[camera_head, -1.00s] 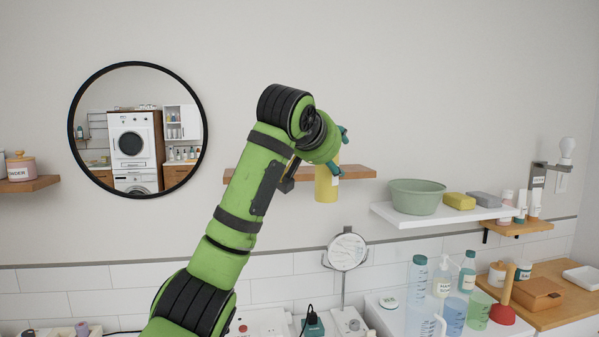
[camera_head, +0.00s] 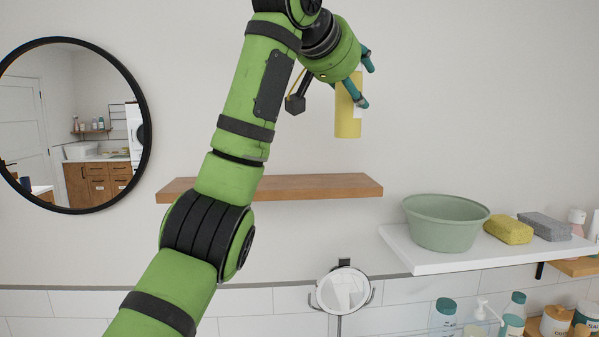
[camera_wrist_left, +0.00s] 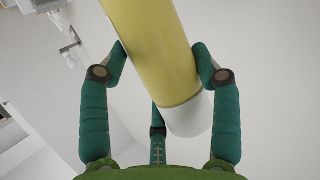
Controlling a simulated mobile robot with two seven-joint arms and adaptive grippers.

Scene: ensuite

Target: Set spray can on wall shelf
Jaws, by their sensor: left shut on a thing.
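The spray can is a yellow cylinder (camera_head: 347,118) held upright in the head view, above the right part of the wooden wall shelf (camera_head: 320,187). A clear gap of wall shows between the can's bottom and the shelf. My left gripper (camera_head: 366,84) has teal fingers and is shut on the can near its upper part. In the left wrist view, the fingers (camera_wrist_left: 160,85) stand on both sides of the yellow can (camera_wrist_left: 150,45), whose white end (camera_wrist_left: 188,117) points toward the palm side. The wooden shelf's visible top is bare; my left arm covers part of it. My right gripper is out of view.
A white shelf (camera_head: 440,262) at right holds a green bowl (camera_head: 445,225), a yellow sponge (camera_head: 508,229) and a grey block (camera_head: 545,226). A round mirror (camera_head: 148,130) hangs at left. A small round mirror (camera_head: 342,291) stands below the wooden shelf. Bottles (camera_head: 446,312) stand at lower right.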

